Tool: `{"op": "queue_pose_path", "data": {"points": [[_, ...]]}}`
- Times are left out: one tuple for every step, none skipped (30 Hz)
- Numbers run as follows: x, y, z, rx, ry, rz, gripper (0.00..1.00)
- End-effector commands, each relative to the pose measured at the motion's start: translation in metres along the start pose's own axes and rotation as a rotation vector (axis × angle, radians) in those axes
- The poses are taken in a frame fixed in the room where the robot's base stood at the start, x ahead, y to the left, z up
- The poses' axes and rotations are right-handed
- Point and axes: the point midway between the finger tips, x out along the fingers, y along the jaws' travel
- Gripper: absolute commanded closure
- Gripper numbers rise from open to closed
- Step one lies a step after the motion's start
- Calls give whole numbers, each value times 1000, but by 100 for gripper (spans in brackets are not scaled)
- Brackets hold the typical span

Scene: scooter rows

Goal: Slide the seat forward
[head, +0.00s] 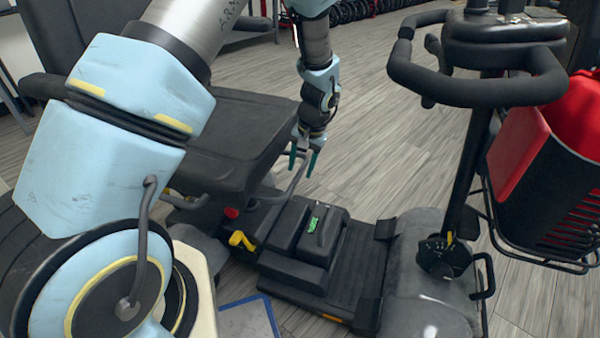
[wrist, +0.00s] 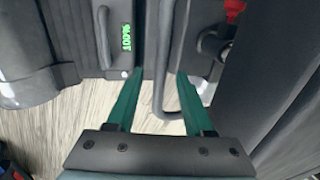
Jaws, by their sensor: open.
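The scooter's dark seat (head: 215,140) is left of centre in the head view, partly hidden behind my arm. In the wrist view its dark side (wrist: 285,95) fills the right. A thin grey bent bar (head: 292,186) shows below the seat's front edge. In the wrist view the bar (wrist: 163,95) lies between my fingers in the picture, with its bend towards the palm. My gripper (head: 303,163) is open, fingers pointing down at the seat's front edge. In the wrist view the gripper (wrist: 160,75) holds nothing; I cannot tell whether a finger touches the bar.
A yellow lever (head: 241,240) and a red knob (head: 231,212) are under the seat. The handlebar (head: 480,90) and a basket with red contents (head: 550,150) stand at right.

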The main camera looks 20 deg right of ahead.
Motion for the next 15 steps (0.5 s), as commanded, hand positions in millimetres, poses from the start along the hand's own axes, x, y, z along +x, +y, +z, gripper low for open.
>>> {"op": "queue_pose_path", "data": {"points": [[7, 0, 0, 0, 0, 0, 48], [10, 0, 0, 0, 0, 0, 48], [13, 0, 0, 0, 0, 0, 48], [14, 0, 0, -1, 0, 0, 48], [16, 0, 0, -1, 0, 0, 48], [17, 0, 0, -1, 1, 0, 48], [17, 0, 0, -1, 1, 0, 48], [18, 0, 0, -1, 1, 0, 48], [18, 0, 0, -1, 1, 0, 48], [18, 0, 0, -1, 1, 0, 48], [18, 0, 0, -1, 1, 0, 48], [18, 0, 0, -1, 1, 0, 48], [18, 0, 0, -1, 1, 0, 48], [18, 0, 0, -1, 1, 0, 48], [18, 0, 0, -1, 1, 0, 49]]}}
